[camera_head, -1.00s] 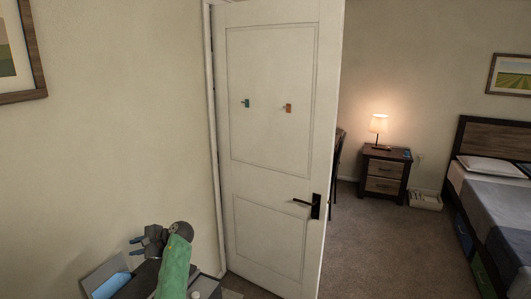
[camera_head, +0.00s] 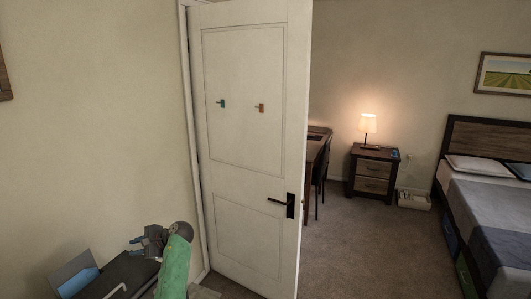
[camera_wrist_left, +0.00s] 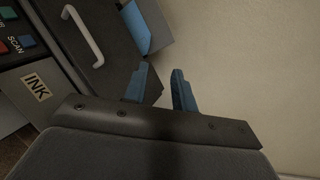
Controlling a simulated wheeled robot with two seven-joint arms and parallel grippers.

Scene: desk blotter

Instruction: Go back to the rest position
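My left gripper (camera_head: 136,246) is low at the left of the head view, on an arm with a green sleeve-like link that is mine. Its two blue fingers also show in the left wrist view (camera_wrist_left: 160,74), spread apart with nothing between them. The gripper is open and empty, above or beside a dark machine (camera_head: 120,272) near the wall; the exact clearance cannot be told. My right gripper is in neither view.
A white door (camera_head: 245,150) with a black handle (camera_head: 284,204) stands ahead, two small hooks on it. Right of it are a desk (camera_head: 316,155), a nightstand (camera_head: 371,172) with a lit lamp (camera_head: 367,124), and a bed (camera_head: 480,190). Carpet (camera_head: 370,250) between is clear.

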